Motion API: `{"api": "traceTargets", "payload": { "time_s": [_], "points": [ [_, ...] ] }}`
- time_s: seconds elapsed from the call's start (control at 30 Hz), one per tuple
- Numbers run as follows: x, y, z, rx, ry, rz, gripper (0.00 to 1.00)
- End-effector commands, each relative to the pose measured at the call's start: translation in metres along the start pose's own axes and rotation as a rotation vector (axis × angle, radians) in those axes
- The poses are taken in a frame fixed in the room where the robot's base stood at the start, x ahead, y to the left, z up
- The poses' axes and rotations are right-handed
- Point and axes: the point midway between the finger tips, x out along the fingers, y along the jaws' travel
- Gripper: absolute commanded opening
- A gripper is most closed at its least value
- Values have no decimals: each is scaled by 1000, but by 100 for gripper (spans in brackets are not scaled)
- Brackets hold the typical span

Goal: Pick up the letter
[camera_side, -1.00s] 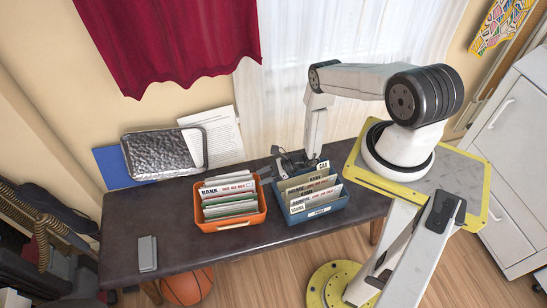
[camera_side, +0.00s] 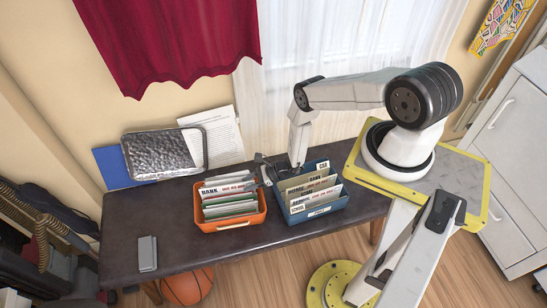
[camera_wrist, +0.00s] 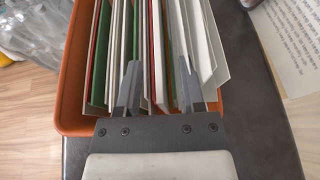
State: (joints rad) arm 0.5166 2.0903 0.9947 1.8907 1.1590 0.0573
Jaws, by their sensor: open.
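Several upright letters and folders, white, red and green, stand in an orange tote (camera_side: 235,224) on the dark table; one letter (camera_side: 230,190) is marked BANK. In the wrist view the orange tote (camera_wrist: 71,122) lies beneath my gripper (camera_wrist: 157,66). Its fingers are open and apart over the rear part of the row, with white, red and green edges showing between them. I cannot tell how deep the tips reach or which letter is meant. In the side view my gripper (camera_side: 266,168) is at the tote's back right corner, small and partly hidden.
A blue tote (camera_side: 320,211) with more upright papers stands close on the right. A metallic tray (camera_side: 165,152) and a printed sheet (camera_side: 220,125) are behind, against the wall. A grey object (camera_side: 147,254) lies at the table's front left. The table's left part is mostly clear.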

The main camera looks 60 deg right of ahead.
Motion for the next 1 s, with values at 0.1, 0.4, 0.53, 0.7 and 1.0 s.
{"api": "traceTargets", "payload": {
  "time_s": [0.1, 0.4, 0.53, 0.7, 1.0],
  "points": [
    [4, 0, 0, 2, 0, -1, 50],
    [4, 0, 0, 2, 0, -1, 50],
    [4, 0, 0, 1, 0, -1, 50],
    [4, 0, 0, 1, 0, -1, 15],
    [4, 0, 0, 1, -1, -1, 0]
  ]
}}
